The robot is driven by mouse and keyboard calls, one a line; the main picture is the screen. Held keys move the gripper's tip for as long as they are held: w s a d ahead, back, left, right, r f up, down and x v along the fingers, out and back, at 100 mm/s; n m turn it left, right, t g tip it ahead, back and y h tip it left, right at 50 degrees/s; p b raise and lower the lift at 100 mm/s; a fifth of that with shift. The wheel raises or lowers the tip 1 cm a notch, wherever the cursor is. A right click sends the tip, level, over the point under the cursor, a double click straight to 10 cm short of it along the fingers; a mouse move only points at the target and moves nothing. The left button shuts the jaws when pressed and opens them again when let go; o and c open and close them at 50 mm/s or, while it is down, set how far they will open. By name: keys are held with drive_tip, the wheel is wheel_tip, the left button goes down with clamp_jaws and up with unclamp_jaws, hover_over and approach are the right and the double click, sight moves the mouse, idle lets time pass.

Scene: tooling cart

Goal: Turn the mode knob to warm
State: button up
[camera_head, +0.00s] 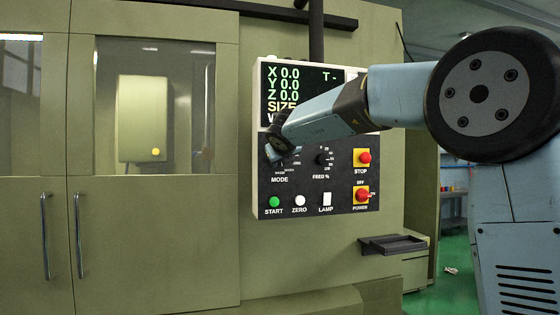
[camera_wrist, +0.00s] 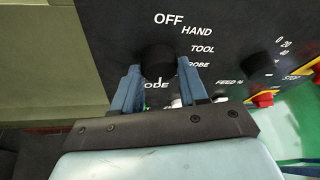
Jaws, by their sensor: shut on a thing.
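The mode knob (camera_wrist: 158,58) is a round black knob on the dark control panel (camera_wrist: 225,35). In the wrist view my gripper (camera_wrist: 160,78) has one blue finger on each side of it, shut on it. The labels OFF, HAND, TOOL and a partly covered PROBE run up and to the right of the knob. In the head view my gripper (camera_head: 275,153) is at the panel above the MODE label and hides the knob.
The feed knob (camera_head: 322,159) is right of the mode knob. A red stop button (camera_head: 365,157) and red power switch (camera_head: 362,195) are farther right. Green start (camera_head: 274,201), white zero (camera_head: 300,200) and lamp (camera_head: 326,199) controls lie below. A small dark tray (camera_head: 393,244) juts out lower right.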

drive_tip(key=shift+d+f+m+g+y, duration=0.1)
drive_tip(key=shift+f+m+g+y, duration=0.15)
drive_tip(key=shift+m, duration=0.35)
drive_tip(key=shift+r, duration=0.1)
drive_tip(key=o, duration=1.1)
drive_tip(key=shift+r, duration=0.1)
drive_tip(key=shift+c, duration=0.2)
drive_tip(key=v, duration=1.3)
drive_tip(key=shift+s+d, duration=0.2)
drive_tip(key=shift+s, duration=0.05)
drive_tip(key=shift+r, duration=0.1)
